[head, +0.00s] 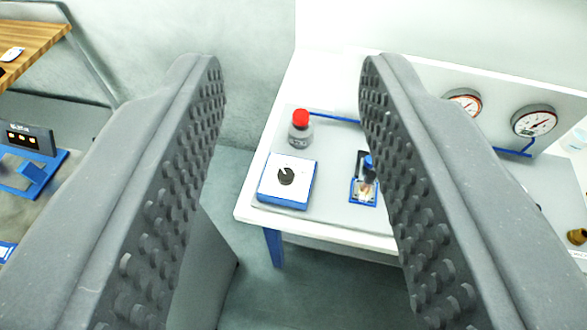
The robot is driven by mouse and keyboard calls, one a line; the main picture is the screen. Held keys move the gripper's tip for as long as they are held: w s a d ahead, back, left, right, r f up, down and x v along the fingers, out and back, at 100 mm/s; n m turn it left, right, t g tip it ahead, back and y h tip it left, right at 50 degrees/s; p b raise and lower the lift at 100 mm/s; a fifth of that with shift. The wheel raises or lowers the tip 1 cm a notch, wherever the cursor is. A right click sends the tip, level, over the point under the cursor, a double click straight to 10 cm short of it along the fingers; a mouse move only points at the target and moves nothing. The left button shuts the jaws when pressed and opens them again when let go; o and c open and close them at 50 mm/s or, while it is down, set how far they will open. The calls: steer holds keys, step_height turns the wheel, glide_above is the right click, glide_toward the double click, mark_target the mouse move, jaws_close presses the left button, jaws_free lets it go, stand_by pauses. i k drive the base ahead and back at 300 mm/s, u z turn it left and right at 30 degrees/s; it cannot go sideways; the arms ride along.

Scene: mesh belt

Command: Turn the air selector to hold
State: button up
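The air selector (286,176) is a round black knob with a light pointer mark, on a white plate in a blue-edged box (288,197). It sits near the left front corner of the white bench. The pointer seems to lean toward the upper left; the plate's markings are too small to read. My gripper (290,85) is open wide and empty. Its two grey studded fingers reach in from the lower left and lower right, with the selector showing in the gap between them, apart from both.
A red-capped grey cylinder (299,130) stands behind the selector. A blue-based fitting (364,190) is to its right, partly near my right finger. Two gauges (534,121) and blue pipe are at the right. A wooden table (28,45) is far left; grey floor lies between.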

mark_target(285, 176)
steer(key=z, duration=0.25)
steer(key=i, duration=0.85)
steer(key=u, duration=0.4)
